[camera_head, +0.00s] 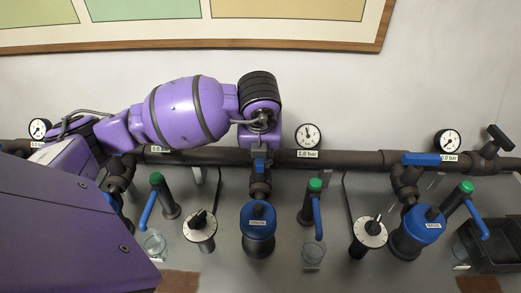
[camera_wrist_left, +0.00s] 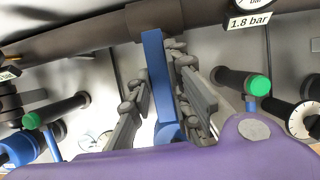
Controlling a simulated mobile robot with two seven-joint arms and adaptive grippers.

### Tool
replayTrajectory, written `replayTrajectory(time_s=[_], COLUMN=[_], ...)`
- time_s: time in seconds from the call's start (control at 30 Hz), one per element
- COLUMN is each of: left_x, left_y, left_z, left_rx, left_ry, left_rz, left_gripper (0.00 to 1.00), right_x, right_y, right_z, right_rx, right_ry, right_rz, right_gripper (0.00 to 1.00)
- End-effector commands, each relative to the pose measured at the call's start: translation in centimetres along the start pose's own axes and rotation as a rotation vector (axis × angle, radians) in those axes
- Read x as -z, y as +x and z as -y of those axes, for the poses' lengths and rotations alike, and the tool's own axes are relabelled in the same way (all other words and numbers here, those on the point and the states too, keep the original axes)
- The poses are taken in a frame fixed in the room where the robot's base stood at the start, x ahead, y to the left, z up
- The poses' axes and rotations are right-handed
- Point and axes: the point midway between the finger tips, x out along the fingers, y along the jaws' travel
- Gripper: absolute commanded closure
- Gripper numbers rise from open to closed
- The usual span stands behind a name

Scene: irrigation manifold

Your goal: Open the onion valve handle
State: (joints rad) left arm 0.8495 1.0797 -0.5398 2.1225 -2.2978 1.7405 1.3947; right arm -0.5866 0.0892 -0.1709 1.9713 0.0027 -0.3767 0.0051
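The middle valve has a blue handle (camera_head: 260,164) above a blue-topped canister (camera_head: 258,216); the small label on the canister is too blurred to read surely. In the left wrist view the blue handle (camera_wrist_left: 158,80) stands lengthwise between the two grey fingers of my left gripper (camera_wrist_left: 160,95). The fingers are spread, one on each side of the handle; I cannot tell whether either touches it. In the head view my left gripper (camera_head: 260,146) is at this handle, mostly hidden by my purple wrist. My right gripper is not in view.
A dark main pipe (camera_head: 335,159) runs along the wall with pressure gauges (camera_head: 307,136). Another blue handle (camera_head: 421,159) lies along it at right, above another canister (camera_head: 417,230). Green-capped taps (camera_head: 315,184) and round dials (camera_head: 369,232) stand close on both sides.

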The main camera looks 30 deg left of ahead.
Motion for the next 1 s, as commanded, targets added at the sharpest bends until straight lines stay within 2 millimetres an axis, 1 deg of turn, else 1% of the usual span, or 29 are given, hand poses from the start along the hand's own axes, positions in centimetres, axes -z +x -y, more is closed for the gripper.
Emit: replayTrajectory(time_s=[0.03, 0.13, 0.43, 0.53, 0.67, 0.9, 1.0], left_x=[0.0, 0.0, 0.0, -0.1, -0.1, -0.1, -0.1], left_y=[0.0, 0.0, -0.1, -0.7, -2.7, -8.0, -9.7], left_z=[0.0, 0.0, 0.0, 0.1, 0.1, 0.1, 0.1], left_rx=[0.0, 0.0, 0.0, 0.002, 0.003, 0.002, 0.003], left_ry=[-0.002, -0.001, 0.0, 0.001, 0.003, 0.002, 0.001], left_rz=[0.0, 0.0, 0.0, 0.002, 0.004, 0.004, 0.003], left_gripper=[0.76, 0.64, 0.64, 0.64, 0.64, 0.64, 0.64], right_x=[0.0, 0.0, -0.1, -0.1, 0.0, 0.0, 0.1], right_y=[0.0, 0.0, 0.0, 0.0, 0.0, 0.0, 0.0], right_z=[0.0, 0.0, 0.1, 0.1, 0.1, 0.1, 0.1], right_rx=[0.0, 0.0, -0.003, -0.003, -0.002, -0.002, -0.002], right_ry=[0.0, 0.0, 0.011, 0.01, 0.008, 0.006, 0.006], right_rz=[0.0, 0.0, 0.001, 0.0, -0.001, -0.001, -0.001], right_gripper=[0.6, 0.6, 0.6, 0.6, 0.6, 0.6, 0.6])
